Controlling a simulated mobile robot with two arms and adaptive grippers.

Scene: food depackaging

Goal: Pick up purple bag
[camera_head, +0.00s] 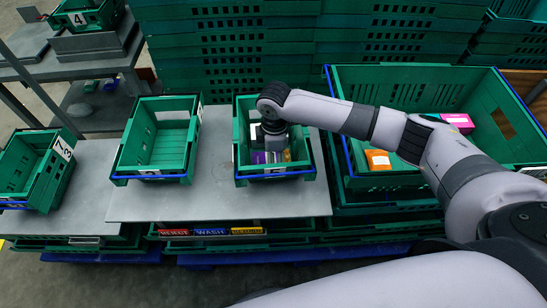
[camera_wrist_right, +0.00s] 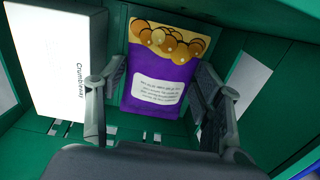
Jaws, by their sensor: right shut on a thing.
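The purple bag (camera_wrist_right: 158,62) stands upright in a green crate (camera_head: 240,160), with a yellow top picture of round brown pieces and a white label on its purple front. In the head view only a small purple part (camera_head: 258,157) of it shows below my right wrist. My right gripper (camera_wrist_right: 163,78) reaches down into this crate, with one finger at each side edge of the bag, shut on it. In the head view the gripper (camera_head: 274,142) is largely hidden by my wrist and the crate. My left gripper is not in view.
A white box (camera_wrist_right: 50,75) stands left of the bag in the same crate. An empty green crate (camera_head: 155,150) is to its left. A large green crate (camera_head: 440,88) at right holds an orange packet (camera_head: 378,160) and a pink box (camera_head: 457,121). Stacked crates rise behind.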

